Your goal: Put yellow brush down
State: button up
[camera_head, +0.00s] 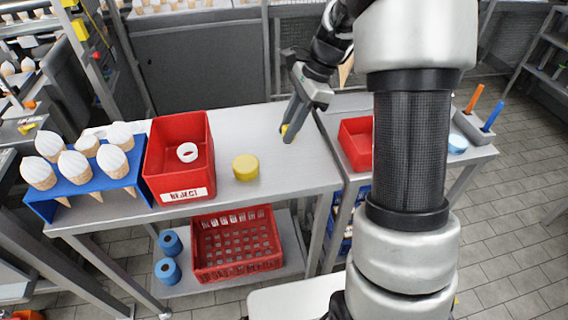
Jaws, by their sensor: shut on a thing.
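My gripper (288,132) points down over the right end of the left table (262,125). It is shut on a small yellow thing, most likely the yellow brush (284,129), of which only a sliver shows by the fingertips. The fingers hide the rest, and I cannot tell whether it touches the tabletop. A round yellow thing (246,167) sits on the table to the left of my gripper, near the front edge.
A red REJECT bin (180,193) with a white ring (187,152) inside stands left. A blue rack (70,186) holds several cones. Another red bin (356,143) stands right, partly behind my arm. Bare tabletop surrounds my gripper.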

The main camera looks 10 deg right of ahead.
jog(key=shift+w+m, duration=0.35)
jog(key=shift+m, duration=0.05)
notch_tip(320, 180, down, 9)
jog(key=shift+f+b, duration=0.1)
jog(key=shift+b, duration=0.7)
jog(key=shift+f, duration=0.15)
jog(key=o, duration=0.9)
